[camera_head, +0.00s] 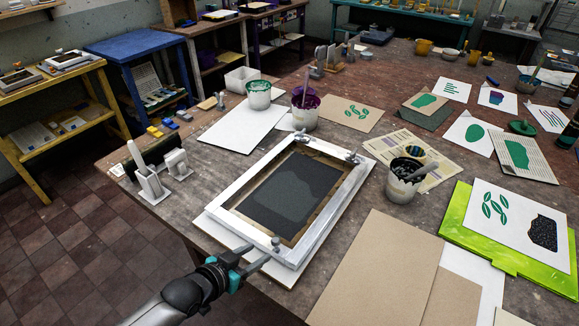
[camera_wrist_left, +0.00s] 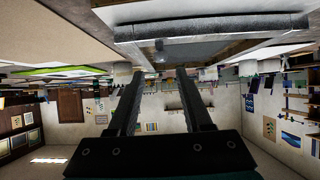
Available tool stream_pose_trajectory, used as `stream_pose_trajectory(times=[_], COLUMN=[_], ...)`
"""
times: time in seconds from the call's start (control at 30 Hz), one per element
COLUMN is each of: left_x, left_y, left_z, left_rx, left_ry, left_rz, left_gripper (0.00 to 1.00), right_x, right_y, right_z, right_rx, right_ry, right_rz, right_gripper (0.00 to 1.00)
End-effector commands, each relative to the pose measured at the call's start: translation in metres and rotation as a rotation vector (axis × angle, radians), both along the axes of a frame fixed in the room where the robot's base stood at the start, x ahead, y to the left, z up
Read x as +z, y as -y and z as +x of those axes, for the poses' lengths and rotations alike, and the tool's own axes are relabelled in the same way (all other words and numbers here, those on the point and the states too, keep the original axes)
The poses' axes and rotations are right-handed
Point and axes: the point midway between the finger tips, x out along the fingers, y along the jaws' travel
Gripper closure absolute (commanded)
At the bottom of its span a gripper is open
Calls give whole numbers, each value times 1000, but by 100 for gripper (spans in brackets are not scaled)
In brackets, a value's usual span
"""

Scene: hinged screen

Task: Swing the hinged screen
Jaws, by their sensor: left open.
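The hinged screen is a white wooden frame (camera_head: 330,215) around a dark grey mesh (camera_head: 285,192). It lies almost flat on a pale board, with metal clamps (camera_head: 352,158) at its far edge and a small grey knob (camera_head: 276,243) at its near edge. My left gripper (camera_head: 256,254) is open at the near edge, its fingertips close to the knob; I cannot tell whether they touch. In the left wrist view the two black fingers (camera_wrist_left: 160,78) are spread with nothing between them, and the screen's frame edge (camera_wrist_left: 215,27) shows upside down beyond them. My right gripper is out of view.
A grey pot of dark ink (camera_head: 402,182) stands right of the screen. A green pot (camera_head: 258,96) and a purple pot (camera_head: 304,110) stand behind it. A white stand (camera_head: 150,182) is at the left. Brown sheets (camera_head: 375,270) and a lime-green board (camera_head: 462,215) lie at right.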

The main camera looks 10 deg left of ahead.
Motion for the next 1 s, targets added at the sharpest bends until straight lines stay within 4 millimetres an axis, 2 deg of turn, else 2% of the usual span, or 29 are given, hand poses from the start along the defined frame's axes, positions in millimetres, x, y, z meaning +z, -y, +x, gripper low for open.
stream_pose_trajectory(times=[0.17,0.73,0.8,1.0], left_x=[-9,-47,-42,-41], left_y=[3,24,23,23], left_z=[10,66,63,63], left_rx=[1,1,1,1], left_ry=[3,2,-2,-1], left_rz=[-1,-1,1,1], left_gripper=[50,50,58,80], right_x=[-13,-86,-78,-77], right_y=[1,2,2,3], right_z=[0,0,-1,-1], right_rx=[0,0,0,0], right_ry=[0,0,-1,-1], right_rz=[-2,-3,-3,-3], right_gripper=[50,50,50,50])
